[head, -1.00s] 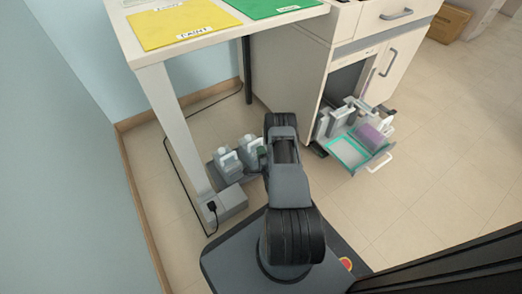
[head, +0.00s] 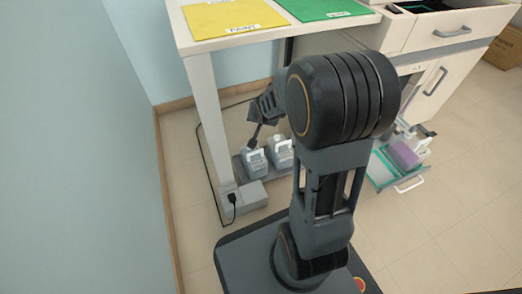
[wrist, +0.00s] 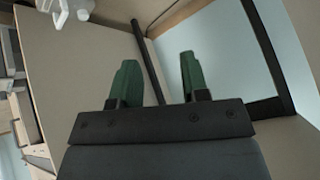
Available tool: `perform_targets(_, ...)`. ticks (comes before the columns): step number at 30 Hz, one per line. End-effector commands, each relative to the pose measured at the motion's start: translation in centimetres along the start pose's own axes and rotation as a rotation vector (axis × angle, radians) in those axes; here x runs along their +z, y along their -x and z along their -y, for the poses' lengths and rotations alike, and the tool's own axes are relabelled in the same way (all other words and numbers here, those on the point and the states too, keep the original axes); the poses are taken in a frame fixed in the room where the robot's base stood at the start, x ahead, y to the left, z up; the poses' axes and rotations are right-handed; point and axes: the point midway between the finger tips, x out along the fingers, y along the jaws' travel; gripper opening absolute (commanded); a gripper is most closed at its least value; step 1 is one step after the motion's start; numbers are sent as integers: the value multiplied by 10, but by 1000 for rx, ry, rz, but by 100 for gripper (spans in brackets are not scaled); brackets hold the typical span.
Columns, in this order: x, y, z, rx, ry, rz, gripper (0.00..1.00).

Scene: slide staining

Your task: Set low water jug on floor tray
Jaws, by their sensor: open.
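I cannot tell which is the low one. My gripper's green fingers (wrist: 157,82) are apart with nothing between them in the wrist view. A whitish object (wrist: 72,12) at the top left of the wrist view is cut off and hard to identify.
The white table (head: 210,38) holds a yellow mat (head: 235,16) and a green mat (head: 318,6).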

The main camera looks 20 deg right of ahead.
Motion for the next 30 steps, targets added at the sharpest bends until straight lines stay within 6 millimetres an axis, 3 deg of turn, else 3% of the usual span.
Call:
perform_targets(1,10,30,8,6,73,44,42)
perform_targets(6,56,105,13,22,298,223,42)
perform_targets(12,99,160,7,7,475,369,42)
perform_targets(18,117,181,2,-5,548,431,42)
perform_targets(30,117,184,2,-5,554,438,42)
